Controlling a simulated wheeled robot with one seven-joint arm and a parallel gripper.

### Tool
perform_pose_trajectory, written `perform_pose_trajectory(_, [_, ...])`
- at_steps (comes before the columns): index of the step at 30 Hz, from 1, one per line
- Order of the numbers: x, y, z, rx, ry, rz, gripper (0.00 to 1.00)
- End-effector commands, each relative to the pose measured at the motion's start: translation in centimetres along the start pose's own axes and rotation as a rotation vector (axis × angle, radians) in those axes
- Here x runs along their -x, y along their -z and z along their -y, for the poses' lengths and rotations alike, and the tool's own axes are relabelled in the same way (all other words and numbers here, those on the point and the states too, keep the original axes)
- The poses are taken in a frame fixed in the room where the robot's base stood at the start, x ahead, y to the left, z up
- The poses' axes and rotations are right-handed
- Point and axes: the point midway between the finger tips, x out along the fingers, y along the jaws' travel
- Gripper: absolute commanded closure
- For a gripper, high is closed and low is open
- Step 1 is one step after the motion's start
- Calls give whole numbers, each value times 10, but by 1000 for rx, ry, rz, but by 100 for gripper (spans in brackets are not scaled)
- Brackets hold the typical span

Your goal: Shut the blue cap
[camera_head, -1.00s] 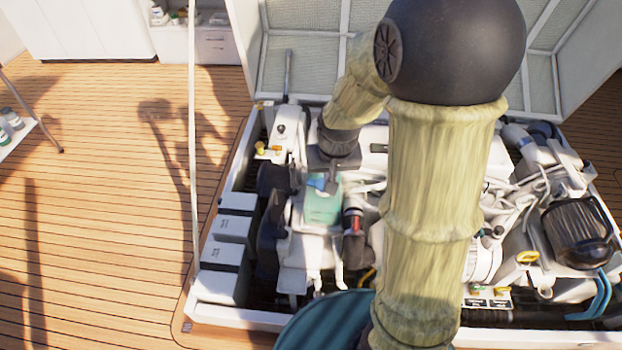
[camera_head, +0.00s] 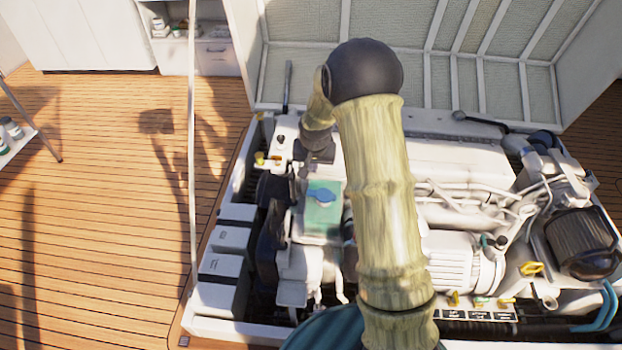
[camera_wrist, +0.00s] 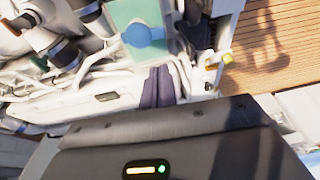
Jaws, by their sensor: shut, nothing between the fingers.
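The blue cap (camera_head: 321,196) sits on top of the green tank (camera_head: 322,220) on the engine's left side. In the wrist view the cap (camera_wrist: 144,34) appears as a round blue disc with a small tab on the green tank (camera_wrist: 124,12). It looks flat on the tank, but I cannot tell whether it is fully seated. My gripper (camera_head: 303,170) is just behind the cap in the head view, apart from it. In the wrist view its dark fingers (camera_wrist: 158,72) are together and empty, with a gap between the tips and the cap.
The engine with white pipes (camera_head: 450,170) fills the bay to the right. The raised hatch lid (camera_head: 400,75) stands behind. White boxes (camera_head: 222,265) line the bay's left side, and a thin pale pole (camera_head: 192,150) rises left of it. The wooden deck (camera_head: 110,220) is open.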

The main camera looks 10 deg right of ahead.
Motion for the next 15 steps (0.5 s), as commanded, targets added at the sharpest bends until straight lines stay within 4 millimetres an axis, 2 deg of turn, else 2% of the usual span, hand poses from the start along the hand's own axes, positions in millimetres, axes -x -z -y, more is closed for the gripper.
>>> perform_pose_trajectory(5, [-23,-1,0,1,-1,2,100])
perform_pose_trajectory(15, [-83,-1,0,1,-1,2,100])
